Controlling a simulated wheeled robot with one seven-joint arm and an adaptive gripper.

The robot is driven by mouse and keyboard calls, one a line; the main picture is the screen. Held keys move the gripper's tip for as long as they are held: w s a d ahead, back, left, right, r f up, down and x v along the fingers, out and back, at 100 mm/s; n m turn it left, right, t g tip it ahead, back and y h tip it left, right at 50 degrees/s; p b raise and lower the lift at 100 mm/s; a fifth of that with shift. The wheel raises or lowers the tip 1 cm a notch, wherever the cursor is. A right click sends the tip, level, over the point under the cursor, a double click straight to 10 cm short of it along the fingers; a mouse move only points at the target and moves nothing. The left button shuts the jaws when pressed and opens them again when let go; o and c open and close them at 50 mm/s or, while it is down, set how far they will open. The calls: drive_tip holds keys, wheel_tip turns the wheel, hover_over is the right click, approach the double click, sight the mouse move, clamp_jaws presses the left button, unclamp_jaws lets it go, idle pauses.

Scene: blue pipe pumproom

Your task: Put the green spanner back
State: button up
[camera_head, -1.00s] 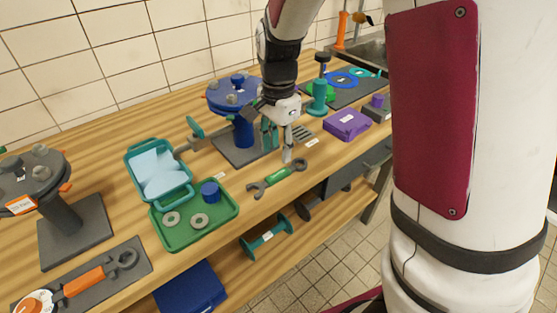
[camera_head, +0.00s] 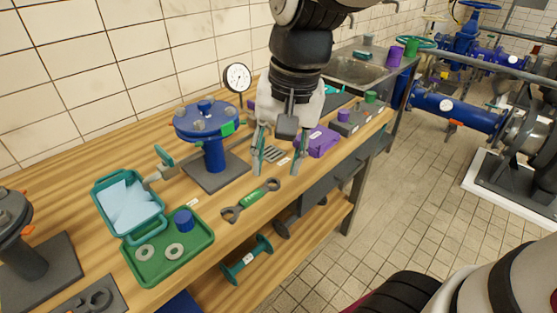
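The green spanner (camera_head: 251,199) lies on the wooden bench near its front edge, with dark grey jaws at both ends and a green middle bearing a label. My gripper (camera_head: 277,168) points down just behind and above the spanner's right end. Its two fingers are spread apart with nothing visible between them. Whether the fingertips touch the bench is hard to tell. No holder marked for the green spanner can be made out.
A blue flanged stand (camera_head: 215,150) is left of my gripper, and a purple case (camera_head: 318,141) is right. A green tray (camera_head: 167,248) with washers and a blue cup sits left of the spanner. A teal open box (camera_head: 128,205) stands behind it.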

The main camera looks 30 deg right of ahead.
drive_tip(key=s+n+t, duration=0.1)
drive_tip(key=s+n, duration=0.5)
drive_tip(key=s, duration=0.5)
drive_tip(key=shift+s+d+n+t+h, duration=0.25)
drive_tip(key=shift+n+t+h, duration=0.05)
drive_tip(key=shift+h, duration=0.1)
drive_tip(key=shift+r, duration=0.15)
drive_tip(key=shift+t, duration=0.5)
wheel_tip(320, 180, up, 5)
drive_tip(key=p, duration=0.3)
drive_tip(key=shift+s+f+p, duration=0.1)
drive_tip(key=shift+f+p, duration=0.1)
drive_tip(key=shift+p, duration=0.15)
